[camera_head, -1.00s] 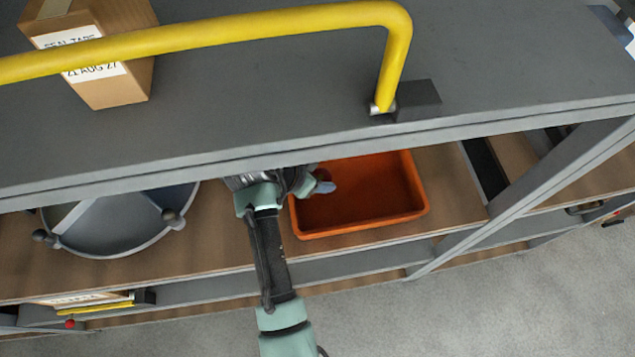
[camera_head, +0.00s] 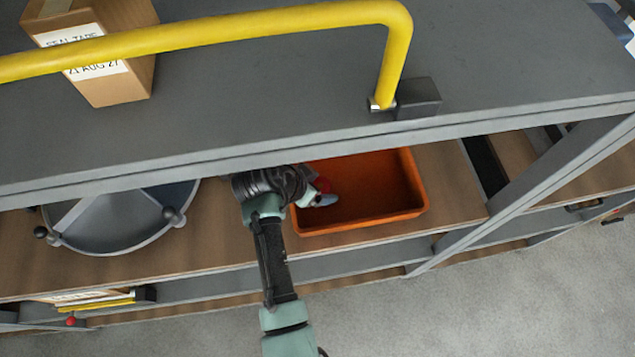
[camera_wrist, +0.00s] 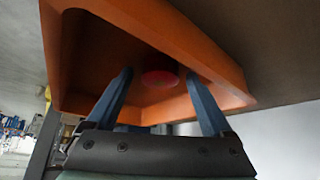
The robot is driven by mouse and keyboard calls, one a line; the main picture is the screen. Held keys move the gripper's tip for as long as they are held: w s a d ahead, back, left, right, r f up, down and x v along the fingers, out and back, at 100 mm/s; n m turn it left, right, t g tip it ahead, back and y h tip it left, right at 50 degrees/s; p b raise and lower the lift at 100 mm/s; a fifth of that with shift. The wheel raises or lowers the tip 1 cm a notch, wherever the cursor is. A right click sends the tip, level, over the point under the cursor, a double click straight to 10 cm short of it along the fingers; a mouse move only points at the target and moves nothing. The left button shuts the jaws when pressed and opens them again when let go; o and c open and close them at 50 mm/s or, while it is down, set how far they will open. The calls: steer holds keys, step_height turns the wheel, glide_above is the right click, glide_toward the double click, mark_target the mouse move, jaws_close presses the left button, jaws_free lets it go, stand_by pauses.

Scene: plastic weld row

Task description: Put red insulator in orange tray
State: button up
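The orange tray (camera_head: 405,205) sits on the wooden shelf under the grey top, and it fills much of the wrist view (camera_wrist: 190,40). The red insulator (camera_wrist: 160,77) shows as a red round shape inside the tray, between and beyond my fingertips. A small red patch of it (camera_head: 323,184) shows beside my fingers in the head view. My gripper (camera_wrist: 160,80) is open, with a gap between each blue finger and the red insulator. In the head view my gripper (camera_head: 322,200) reaches over the tray's left side. My wrist hides part of that side.
A yellow rail (camera_head: 220,28) and the grey top (camera_head: 250,110) lie above the shelf. A cardboard box (camera_head: 120,80) stands on the top. A round grey divided bin (camera_head: 115,225) is left of my arm. A slanted grey post (camera_head: 520,200) stands right of the tray.

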steer(key=v, duration=1.2)
steer(key=shift+r, duration=0.15)
stand_by(0.4)
